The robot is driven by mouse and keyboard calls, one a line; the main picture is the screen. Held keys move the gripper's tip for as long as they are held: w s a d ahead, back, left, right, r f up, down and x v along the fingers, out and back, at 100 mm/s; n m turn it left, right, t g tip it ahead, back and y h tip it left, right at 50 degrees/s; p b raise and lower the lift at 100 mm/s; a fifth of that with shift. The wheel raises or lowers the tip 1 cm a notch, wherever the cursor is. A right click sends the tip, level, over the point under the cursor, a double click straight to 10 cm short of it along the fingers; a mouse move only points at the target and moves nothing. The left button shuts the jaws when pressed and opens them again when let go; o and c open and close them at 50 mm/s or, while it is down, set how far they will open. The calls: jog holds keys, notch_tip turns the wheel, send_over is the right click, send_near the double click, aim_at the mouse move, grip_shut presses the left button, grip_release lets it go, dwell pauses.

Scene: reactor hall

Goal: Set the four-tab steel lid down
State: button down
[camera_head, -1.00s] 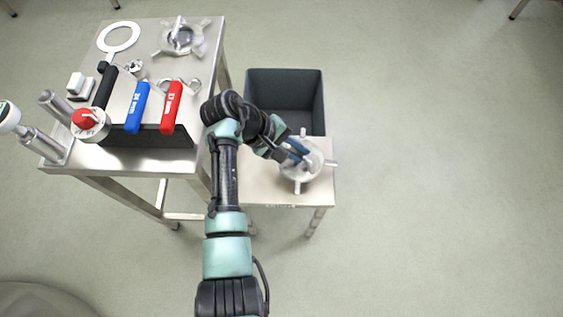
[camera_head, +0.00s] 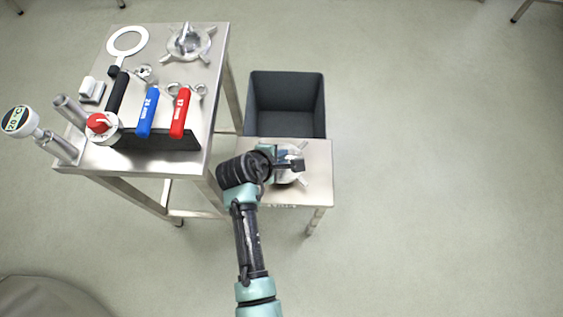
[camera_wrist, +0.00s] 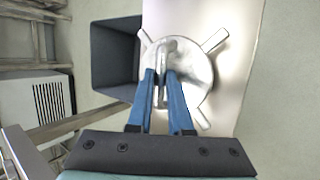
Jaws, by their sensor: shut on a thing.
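The four-tab steel lid (camera_head: 286,179) is a round, shiny disc with tabs sticking out from its rim and a raised handle. It is over the low steel table (camera_head: 317,186), partly hidden by my gripper. My gripper (camera_head: 289,163) is shut on the lid's handle. In the wrist view, the blue fingers (camera_wrist: 161,75) stand on both sides of the handle, and the lid (camera_wrist: 196,77) lies flat-looking above the bare tabletop (camera_wrist: 233,75). I cannot tell whether the lid touches the table.
A dark open bin (camera_head: 286,122) stands behind the low table. Floor at right is clear.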

aim_at(286, 176)
jog(key=shift+f+b, duration=0.5)
jog(key=shift+f, duration=1.1)
jog(key=shift+f, duration=0.15)
jog(key=c, duration=0.8)
grip_release()
jog(key=shift+c, duration=0.2)
